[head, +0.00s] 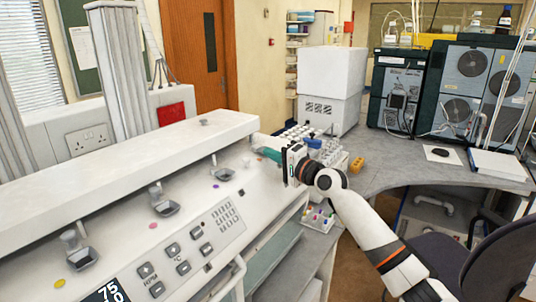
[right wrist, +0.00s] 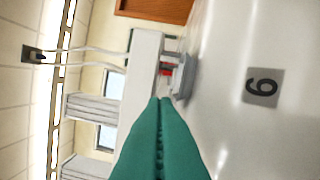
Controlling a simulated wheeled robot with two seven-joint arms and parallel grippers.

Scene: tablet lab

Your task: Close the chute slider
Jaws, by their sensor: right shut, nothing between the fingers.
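The long white machine (head: 120,180) fills the left of the head view. Small grey metal chutes stick out of its front, at the left (head: 75,252), in the middle (head: 163,202) and toward its right end (head: 221,170). I cannot tell which slider is open. My right gripper (head: 262,152) has green fingers, shut and empty, near the right end of the machine front, right of the nearest chute. In the right wrist view its fingertips (right wrist: 161,100) point toward a grey metal chute part (right wrist: 183,82); contact cannot be told. My left gripper is out of view.
A number label (right wrist: 263,87) sits on the white panel. Tube racks (head: 328,155) stand on the grey bench just behind my right gripper. A tray of coloured caps (head: 318,219) lies below it. A white box unit (head: 330,85) stands farther back.

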